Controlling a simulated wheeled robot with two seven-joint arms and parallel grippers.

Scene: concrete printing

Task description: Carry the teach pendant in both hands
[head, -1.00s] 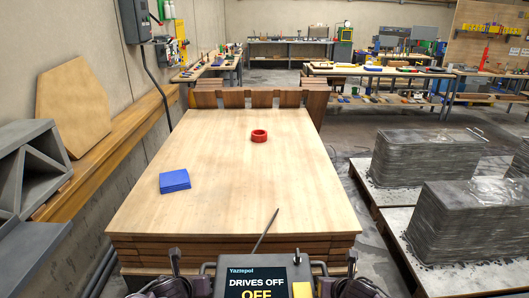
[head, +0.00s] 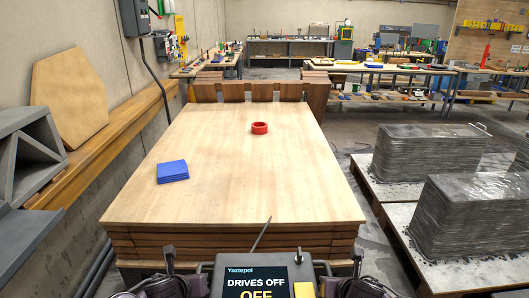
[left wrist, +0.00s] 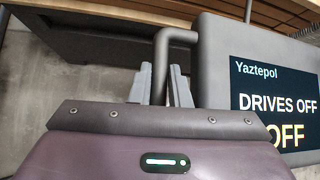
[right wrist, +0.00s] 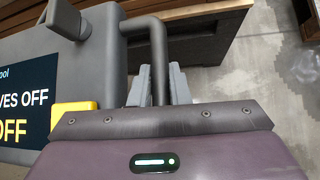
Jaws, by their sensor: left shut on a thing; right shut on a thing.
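The teach pendant (head: 255,277) is a grey box at the bottom middle of the head view, its screen reading "DRIVES OFF". It has a bent handle on each side. My left gripper (left wrist: 167,85) is shut on the left handle (left wrist: 178,36). My right gripper (right wrist: 158,85) is shut on the right handle (right wrist: 150,28). A yellow part of the pendant shows in the right wrist view (right wrist: 75,112). The pendant is held in front of the near edge of a wooden table stack (head: 235,200); its lower part is cut off by the picture.
A blue pad stack (head: 172,171) and a red ring (head: 259,128) lie on the wooden top. Wrapped grey blocks (head: 430,152) stand on pallets at the right. Grey concrete pieces (head: 28,150) and a wooden ledge (head: 105,150) line the left wall. Concrete floor shows between the table and pallets.

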